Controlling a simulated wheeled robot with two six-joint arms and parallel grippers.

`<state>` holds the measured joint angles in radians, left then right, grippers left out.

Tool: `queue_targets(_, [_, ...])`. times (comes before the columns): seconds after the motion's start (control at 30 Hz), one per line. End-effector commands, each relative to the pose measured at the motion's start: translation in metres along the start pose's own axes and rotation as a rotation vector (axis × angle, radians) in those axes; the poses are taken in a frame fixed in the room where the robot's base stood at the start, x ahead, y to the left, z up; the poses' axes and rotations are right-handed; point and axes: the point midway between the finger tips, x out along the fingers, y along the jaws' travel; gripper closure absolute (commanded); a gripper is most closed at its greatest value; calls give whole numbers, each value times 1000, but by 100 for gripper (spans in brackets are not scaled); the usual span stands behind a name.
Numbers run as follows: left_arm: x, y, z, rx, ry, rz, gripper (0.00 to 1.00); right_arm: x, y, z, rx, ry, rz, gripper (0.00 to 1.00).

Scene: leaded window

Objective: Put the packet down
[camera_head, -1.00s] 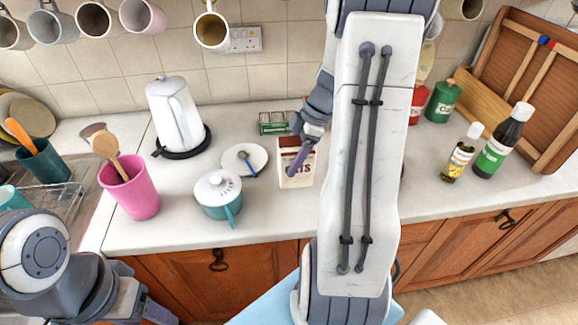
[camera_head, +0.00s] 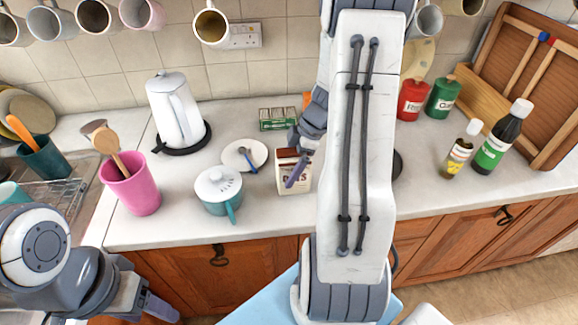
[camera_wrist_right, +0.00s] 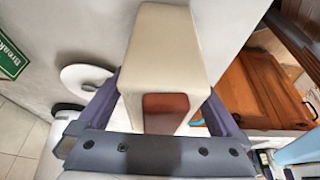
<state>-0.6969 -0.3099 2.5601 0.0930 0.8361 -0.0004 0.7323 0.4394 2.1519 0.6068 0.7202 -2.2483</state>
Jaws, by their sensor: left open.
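The packet (camera_head: 291,181) is a cream carton with a brown band and lettering, seen upright at the counter, near the white plate. In the right wrist view the packet (camera_wrist_right: 165,50) fills the space between the two fingers. My right gripper (camera_head: 299,167) is shut on the packet, with one finger across its front; the other finger is hidden in the head view. Whether the packet's base touches the counter is hard to tell. My left gripper (camera_head: 158,307) is open and empty at the bottom left, in front of the counter.
A teal pot with white lid (camera_head: 219,192) and a white plate with a blue-handled spoon (camera_head: 244,156) stand left of the packet. A green box (camera_head: 278,119) is behind it. A white kettle (camera_head: 175,112) and pink utensil pot (camera_head: 133,187) stand further left. Bottles (camera_head: 501,140) stand right.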

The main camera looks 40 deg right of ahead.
Motion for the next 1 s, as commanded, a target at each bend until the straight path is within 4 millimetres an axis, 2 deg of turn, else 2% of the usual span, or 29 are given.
queue_targets(0.23, [-2,0,0,0,0,0,40,-2,0,-1,0,0,0,0])
queue_targets(0.37, [-4,0,0,0,0,0,40,-10,1,-1,-2,1,3,0])
queue_targets(0.8, [4,0,0,0,0,0,40,-99,1,-1,-1,-1,5,0])
queue_targets(1.0, [5,0,0,0,0,0,40,-120,0,-1,1,0,2,0])
